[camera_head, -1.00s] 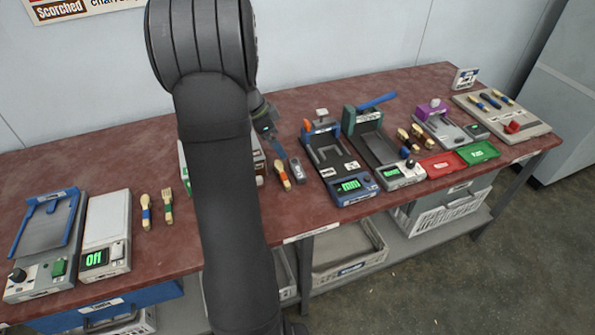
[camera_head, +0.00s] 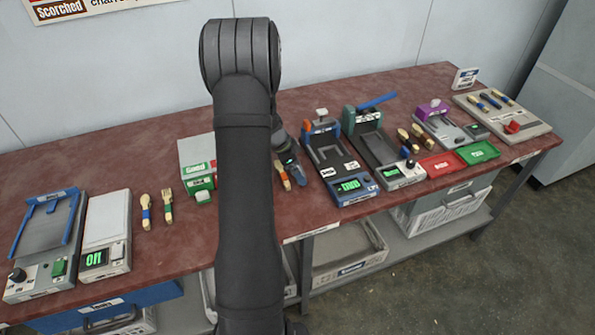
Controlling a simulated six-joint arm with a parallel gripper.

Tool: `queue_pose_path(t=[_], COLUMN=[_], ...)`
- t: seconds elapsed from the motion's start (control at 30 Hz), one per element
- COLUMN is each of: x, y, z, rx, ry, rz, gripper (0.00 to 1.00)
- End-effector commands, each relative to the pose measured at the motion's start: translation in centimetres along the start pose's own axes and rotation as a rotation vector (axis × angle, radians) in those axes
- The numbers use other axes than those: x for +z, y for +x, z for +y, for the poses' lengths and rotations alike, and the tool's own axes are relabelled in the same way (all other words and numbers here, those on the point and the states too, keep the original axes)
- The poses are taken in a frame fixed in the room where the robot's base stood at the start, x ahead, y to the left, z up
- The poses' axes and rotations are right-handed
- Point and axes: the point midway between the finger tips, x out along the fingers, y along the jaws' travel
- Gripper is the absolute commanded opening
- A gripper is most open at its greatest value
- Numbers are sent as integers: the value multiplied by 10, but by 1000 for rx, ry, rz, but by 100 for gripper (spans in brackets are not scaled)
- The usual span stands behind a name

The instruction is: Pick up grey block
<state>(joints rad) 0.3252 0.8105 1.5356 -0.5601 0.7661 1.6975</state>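My gripper (camera_head: 292,165), dark and small in this view, is low over the middle of the table, just right of my arm. A small grey block (camera_head: 299,179) stands right there and is partly covered by the gripper. I cannot tell whether the fingers touch it or are around it. The fingertips are too small and overlapped to show whether they are open or shut.
A grey and green device (camera_head: 196,150) stands left of my arm with a small pale piece (camera_head: 203,197) at its front. A blue and grey press (camera_head: 335,165) stands close right of the gripper. Bare tabletop lies at back left.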

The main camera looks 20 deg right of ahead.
Motion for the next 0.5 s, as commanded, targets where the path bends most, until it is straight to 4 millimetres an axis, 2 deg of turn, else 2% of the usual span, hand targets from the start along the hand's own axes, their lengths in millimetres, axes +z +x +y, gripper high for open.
queue_pose_path(t=[0.07,0.27,0.4,0.47,0.5], x=[0,0,0,0,0], y=[6,6,6,6,6], z=[0,0,0,0,-1], rx=[0,-2,-1,-1,-2], ry=[0,0,0,0,0], rz=[0,0,0,0,0], gripper=[100,100,72,61,59])
